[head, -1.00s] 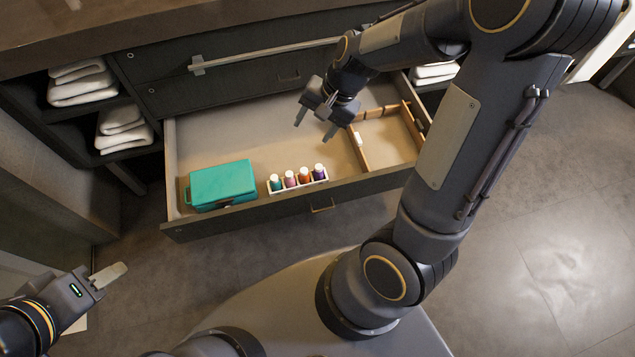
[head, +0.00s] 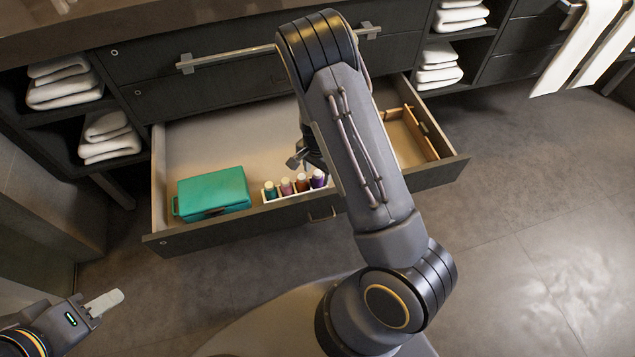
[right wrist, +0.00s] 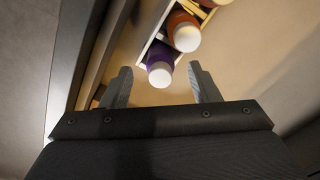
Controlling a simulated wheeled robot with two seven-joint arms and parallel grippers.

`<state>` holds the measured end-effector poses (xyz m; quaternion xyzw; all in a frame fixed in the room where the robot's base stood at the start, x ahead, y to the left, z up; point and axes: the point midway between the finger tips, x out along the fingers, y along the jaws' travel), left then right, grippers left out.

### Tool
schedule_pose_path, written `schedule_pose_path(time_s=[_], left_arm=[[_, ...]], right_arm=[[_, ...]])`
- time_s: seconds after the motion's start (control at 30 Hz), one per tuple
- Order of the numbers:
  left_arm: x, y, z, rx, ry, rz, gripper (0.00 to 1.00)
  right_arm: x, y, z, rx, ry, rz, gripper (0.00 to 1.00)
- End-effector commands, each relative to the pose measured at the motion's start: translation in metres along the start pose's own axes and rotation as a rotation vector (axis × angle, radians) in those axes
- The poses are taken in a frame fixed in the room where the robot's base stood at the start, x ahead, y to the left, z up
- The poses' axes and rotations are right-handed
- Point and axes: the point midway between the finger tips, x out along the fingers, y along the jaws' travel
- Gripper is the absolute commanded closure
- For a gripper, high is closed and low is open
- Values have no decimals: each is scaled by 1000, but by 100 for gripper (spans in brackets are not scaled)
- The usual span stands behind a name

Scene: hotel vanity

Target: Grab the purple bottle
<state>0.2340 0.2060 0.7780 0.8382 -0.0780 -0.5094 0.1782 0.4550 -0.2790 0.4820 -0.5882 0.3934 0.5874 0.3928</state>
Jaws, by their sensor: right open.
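The purple bottle (head: 318,179) has a white cap and stands at the right end of a small white holder (head: 284,194) in the open drawer. In the right wrist view the purple bottle (right wrist: 160,67) lies between and just beyond the fingertips of my right gripper (right wrist: 158,80). That gripper is open and empty, with a finger on each side of the bottle's line. In the head view my right gripper (head: 301,158) is above the bottle, mostly hidden behind my right arm. My left gripper (head: 104,302) is at the lower left, far from the drawer, its jaw opening unclear.
An orange bottle (right wrist: 184,32) stands right beside the purple one. Pink and teal bottles share the holder. A teal box (head: 213,192) sits to its left. A wooden divider (head: 421,135) is at the drawer's right. The drawer's front wall (head: 245,229) runs close to the bottles.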

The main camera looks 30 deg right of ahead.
Motion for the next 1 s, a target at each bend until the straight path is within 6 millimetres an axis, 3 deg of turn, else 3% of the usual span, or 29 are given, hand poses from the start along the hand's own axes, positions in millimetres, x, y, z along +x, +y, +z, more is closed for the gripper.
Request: schedule_pose_path(time_s=[0.03, 0.13, 0.4, 0.77, 1.0], left_arm=[[6, -3, 3, 0, 0, 0, 64], [8, -4, 4, 0, 0, 0, 64], [8, -4, 4, 0, 0, 0, 64], [8, -4, 4, 0, 0, 0, 64], [7, -3, 4, 0, 0, 0, 64]], right_arm=[[13, 0, 1, 0, -1, 2, 45], [25, 0, 1, 1, -1, 1, 45], [26, 0, 1, 0, -1, -1, 46], [26, 0, 1, 0, -1, -1, 93], [24, 0, 1, -1, -1, -1, 93]])
